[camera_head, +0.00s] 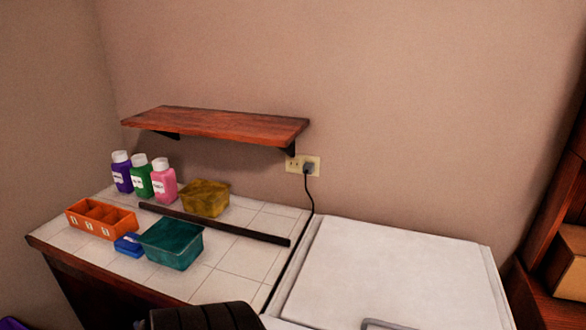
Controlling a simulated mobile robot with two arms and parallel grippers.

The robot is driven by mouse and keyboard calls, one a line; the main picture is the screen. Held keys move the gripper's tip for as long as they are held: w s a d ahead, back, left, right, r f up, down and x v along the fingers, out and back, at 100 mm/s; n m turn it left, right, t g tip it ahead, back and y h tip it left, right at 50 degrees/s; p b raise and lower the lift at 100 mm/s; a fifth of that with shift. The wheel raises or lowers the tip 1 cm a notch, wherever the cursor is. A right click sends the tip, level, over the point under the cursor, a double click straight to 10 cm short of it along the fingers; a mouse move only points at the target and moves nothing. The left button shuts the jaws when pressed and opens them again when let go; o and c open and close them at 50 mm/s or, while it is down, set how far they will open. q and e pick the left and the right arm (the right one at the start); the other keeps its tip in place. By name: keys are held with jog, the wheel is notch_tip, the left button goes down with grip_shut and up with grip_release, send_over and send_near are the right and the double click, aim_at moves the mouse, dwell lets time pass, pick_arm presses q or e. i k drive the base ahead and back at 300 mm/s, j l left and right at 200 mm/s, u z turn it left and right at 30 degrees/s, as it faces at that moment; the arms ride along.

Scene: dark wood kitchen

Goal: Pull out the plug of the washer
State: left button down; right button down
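A wooden shelf (215,126) juts from the wall. The tiled counter (225,287) holds bottles (141,178), an orange divided box (100,219), a teal tub (171,243), a yellow tub (205,198) and a dark strip (215,224). The washer top is clear.

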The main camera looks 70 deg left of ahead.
aim_at(308, 167)
jog(key=u, duration=2)
jog(key=j+u, duration=0.3)
jog(key=i+j+u, duration=0.1)
jog(key=j+u, duration=0.2)
jog(key=j, duration=0.2)
jog(key=i+j+u, duration=0.15)
jog(key=j+u, duration=0.15)
